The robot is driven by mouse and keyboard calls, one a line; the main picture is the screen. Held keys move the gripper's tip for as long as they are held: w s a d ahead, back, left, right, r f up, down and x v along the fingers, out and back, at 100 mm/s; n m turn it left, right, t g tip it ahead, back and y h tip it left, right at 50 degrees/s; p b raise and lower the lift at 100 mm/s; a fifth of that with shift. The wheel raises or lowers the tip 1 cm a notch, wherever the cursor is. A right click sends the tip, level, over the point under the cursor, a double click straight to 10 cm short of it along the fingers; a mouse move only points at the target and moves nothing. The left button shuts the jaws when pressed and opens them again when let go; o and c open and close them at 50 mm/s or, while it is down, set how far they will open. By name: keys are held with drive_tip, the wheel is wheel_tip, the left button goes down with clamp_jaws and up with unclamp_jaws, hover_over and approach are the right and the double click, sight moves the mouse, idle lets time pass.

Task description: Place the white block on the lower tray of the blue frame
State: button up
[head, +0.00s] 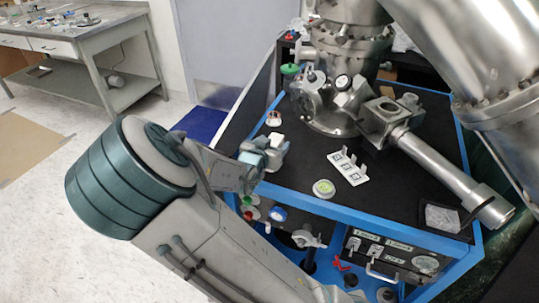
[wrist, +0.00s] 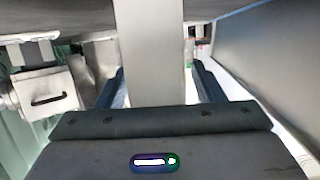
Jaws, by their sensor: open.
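The white block (head: 277,150) is at the left edge of the black top of the blue frame (head: 345,218) in the head view. My gripper (head: 262,152) is beside it, partly covering it. In the wrist view a pale upright block (wrist: 150,50) stands between my two open fingers, with a gap on each side. I cannot tell whether the block rests on the top. The lower level of the frame (head: 305,255) shows below the blue front rail, partly hidden by my arm.
A metal vacuum chamber (head: 335,105) and its pipe (head: 435,165) fill the back and right of the black top. A white plate (head: 347,167) and a round disc (head: 323,188) lie near its middle. Gauges and panels (head: 385,255) crowd the lower front. A grey bench (head: 85,45) stands far left.

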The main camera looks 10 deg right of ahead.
drive_tip(key=shift+c, duration=0.3)
drive_tip(key=c, duration=1.1)
drive_tip(key=shift+o, duration=0.2)
drive_tip(key=shift+r, duration=0.1)
